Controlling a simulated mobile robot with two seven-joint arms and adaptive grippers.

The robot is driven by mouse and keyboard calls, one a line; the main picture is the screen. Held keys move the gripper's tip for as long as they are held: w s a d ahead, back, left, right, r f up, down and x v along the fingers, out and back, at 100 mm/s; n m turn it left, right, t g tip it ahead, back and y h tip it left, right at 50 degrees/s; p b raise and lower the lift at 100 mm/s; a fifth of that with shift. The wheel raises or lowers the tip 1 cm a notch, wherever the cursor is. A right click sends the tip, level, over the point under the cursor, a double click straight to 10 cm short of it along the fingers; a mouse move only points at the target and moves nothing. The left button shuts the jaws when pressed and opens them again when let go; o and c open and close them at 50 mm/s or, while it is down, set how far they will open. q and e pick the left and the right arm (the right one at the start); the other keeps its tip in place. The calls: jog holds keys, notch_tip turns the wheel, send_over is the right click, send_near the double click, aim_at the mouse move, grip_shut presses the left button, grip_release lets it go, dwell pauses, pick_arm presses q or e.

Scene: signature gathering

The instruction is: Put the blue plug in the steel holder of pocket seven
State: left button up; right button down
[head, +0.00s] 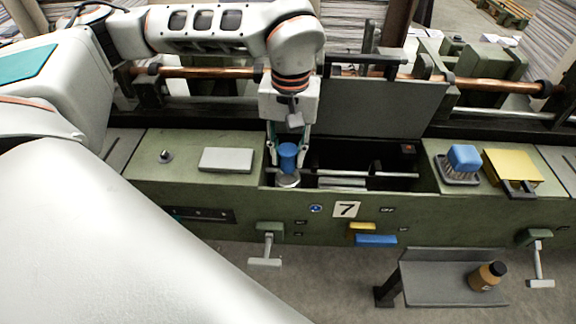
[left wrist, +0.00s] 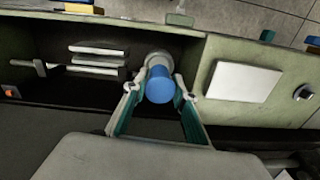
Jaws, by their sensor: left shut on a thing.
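The blue plug (head: 288,156) is held upright between the fingers of my left gripper (head: 288,158), at the left end of the open pocket marked 7 (head: 346,209). The steel holder (head: 288,181) shows as a round grey rim just below the plug. In the left wrist view the plug (left wrist: 160,86) lines up over the holder (left wrist: 158,58), with the gripper fingers on both sides. I cannot tell whether the plug's lower end is inside the holder or just above it. My right gripper is not in view.
Inside the pocket, several flat pale pieces (left wrist: 98,58) lie beside the holder. A grey block (head: 227,159) sits on the green top to the left. A blue-backed brush (head: 463,158) and a yellow pad (head: 512,166) are on the right. A brown bottle (head: 486,277) stands on a low shelf.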

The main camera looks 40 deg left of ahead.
aim_at(288, 169)
pick_arm(q)
notch_tip(288, 169, down, 3)
jog(key=shift+f, duration=0.6)
jog(key=shift+f+b, duration=0.35)
jog(key=shift+f, duration=0.1)
jog(key=o, duration=1)
jog(key=shift+o, duration=0.2)
